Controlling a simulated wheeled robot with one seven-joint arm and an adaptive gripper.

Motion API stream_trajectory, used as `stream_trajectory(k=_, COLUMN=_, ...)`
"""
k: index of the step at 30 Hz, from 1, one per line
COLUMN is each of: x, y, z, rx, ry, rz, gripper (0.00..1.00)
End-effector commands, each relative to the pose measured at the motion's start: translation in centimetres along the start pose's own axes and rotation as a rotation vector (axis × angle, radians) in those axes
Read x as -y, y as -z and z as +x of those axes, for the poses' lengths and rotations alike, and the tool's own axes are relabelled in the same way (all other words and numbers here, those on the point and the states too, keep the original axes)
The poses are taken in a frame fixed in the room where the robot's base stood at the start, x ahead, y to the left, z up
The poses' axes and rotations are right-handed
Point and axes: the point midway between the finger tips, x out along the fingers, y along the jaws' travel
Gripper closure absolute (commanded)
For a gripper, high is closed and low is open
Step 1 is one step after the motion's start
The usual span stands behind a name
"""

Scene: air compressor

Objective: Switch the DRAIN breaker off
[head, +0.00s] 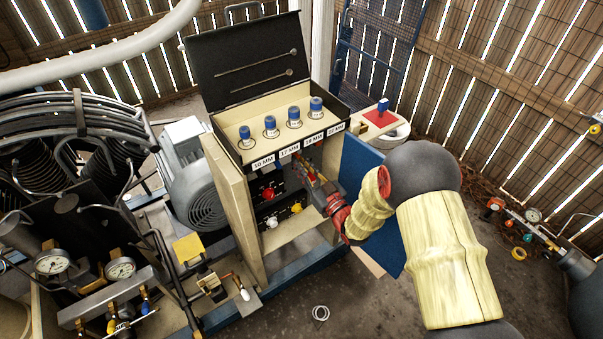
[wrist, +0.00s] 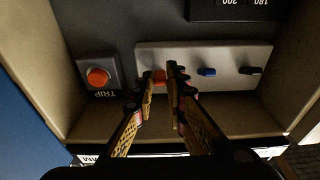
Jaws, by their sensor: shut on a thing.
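An open cabinet holds a pale switch strip (wrist: 222,58) with a red lever (wrist: 159,75), a blue lever (wrist: 207,72) and a black lever (wrist: 250,71) in the wrist view. No DRAIN label is readable. My gripper (wrist: 163,72) reaches into the cabinet, its fingertips close together at the red lever and shut on it. The left finger partly covers the lever, so its exact position is hard to tell. In the head view my gripper (head: 304,172) is inside the cabinet's right side, and the arm hides part of the interior.
An orange TRIP button (wrist: 97,76) sits beside the strip. Cabinet walls (wrist: 35,70) close in on both sides. Above the cabinet opening is a tray (head: 262,152) of blue-topped sockets with an open black lid (head: 250,60). A motor (head: 195,185) stands to the left.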

Motion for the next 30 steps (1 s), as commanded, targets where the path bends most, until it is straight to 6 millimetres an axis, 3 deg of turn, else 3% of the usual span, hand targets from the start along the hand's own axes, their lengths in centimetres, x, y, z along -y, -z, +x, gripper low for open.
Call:
stream_trajectory(k=1, x=0.03, y=-1.05, z=-0.15, rx=-0.026, ry=-0.001, rz=0.001, gripper=1.0)
stream_trajectory(k=16, x=0.04, y=-1.88, z=0.26, rx=-0.309, ry=-0.001, rz=0.002, gripper=1.0)
stream_trajectory(k=30, x=0.03, y=-2.03, z=0.45, rx=-0.383, ry=0.0, rz=0.001, gripper=1.0)
